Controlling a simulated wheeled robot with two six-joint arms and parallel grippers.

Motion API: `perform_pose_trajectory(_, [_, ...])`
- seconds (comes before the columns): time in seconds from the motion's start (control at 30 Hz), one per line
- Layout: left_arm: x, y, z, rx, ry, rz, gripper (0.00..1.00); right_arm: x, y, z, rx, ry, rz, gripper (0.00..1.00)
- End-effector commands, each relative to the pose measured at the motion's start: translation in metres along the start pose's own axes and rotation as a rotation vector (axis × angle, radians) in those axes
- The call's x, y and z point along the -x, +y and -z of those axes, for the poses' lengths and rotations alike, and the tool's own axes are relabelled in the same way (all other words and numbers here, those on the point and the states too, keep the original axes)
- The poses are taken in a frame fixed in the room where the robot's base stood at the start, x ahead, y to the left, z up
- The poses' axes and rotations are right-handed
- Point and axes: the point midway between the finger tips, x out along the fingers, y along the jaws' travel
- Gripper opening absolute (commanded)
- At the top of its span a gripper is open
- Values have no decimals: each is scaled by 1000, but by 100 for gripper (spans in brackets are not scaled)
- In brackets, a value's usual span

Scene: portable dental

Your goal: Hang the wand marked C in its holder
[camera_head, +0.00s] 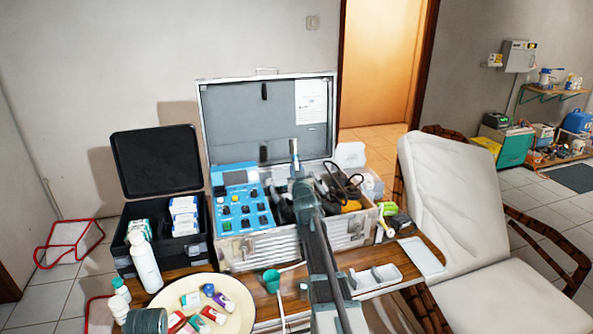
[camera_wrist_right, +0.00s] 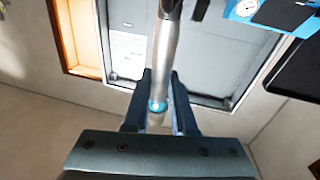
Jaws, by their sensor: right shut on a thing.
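My right gripper (camera_head: 297,181) is shut on a slim silver wand (camera_head: 294,150), which stands roughly upright out of its jaws. In the right wrist view the wand (camera_wrist_right: 165,60) runs up between the two fingers (camera_wrist_right: 158,108), with a teal ring near the grip. I cannot read a letter on it. The gripper is over the open metal case (camera_head: 290,245), right of the blue control panel (camera_head: 243,205). My arm and gripper hide part of the case, and I cannot make out the wand's holder. My left gripper is not in view.
Black cables (camera_head: 340,187) fill the case's right half. Its raised lid (camera_head: 240,125) stands behind. A black box (camera_head: 155,165), white bottle (camera_head: 145,262) and a plate of tubes (camera_head: 238,320) are left; a white tray (camera_head: 375,279) and padded chair (camera_head: 455,200) are right.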

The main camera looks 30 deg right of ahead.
Motion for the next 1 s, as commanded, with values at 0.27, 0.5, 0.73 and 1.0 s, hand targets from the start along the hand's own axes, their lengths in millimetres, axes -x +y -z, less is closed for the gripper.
perform_pose_trajectory(0.27, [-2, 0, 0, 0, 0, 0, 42, 0, 0, -1, 0, 0, 0, 0])
perform_pose_trajectory(0.5, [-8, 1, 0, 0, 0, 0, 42, 3, 0, -8, 0, 0, 0, 0])
perform_pose_trajectory(0.73, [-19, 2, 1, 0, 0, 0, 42, 7, 0, -19, 0, 0, -1, 0])
perform_pose_trajectory(1.0, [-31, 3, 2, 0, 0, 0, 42, 11, 0, -31, 1, 1, -1, 0])
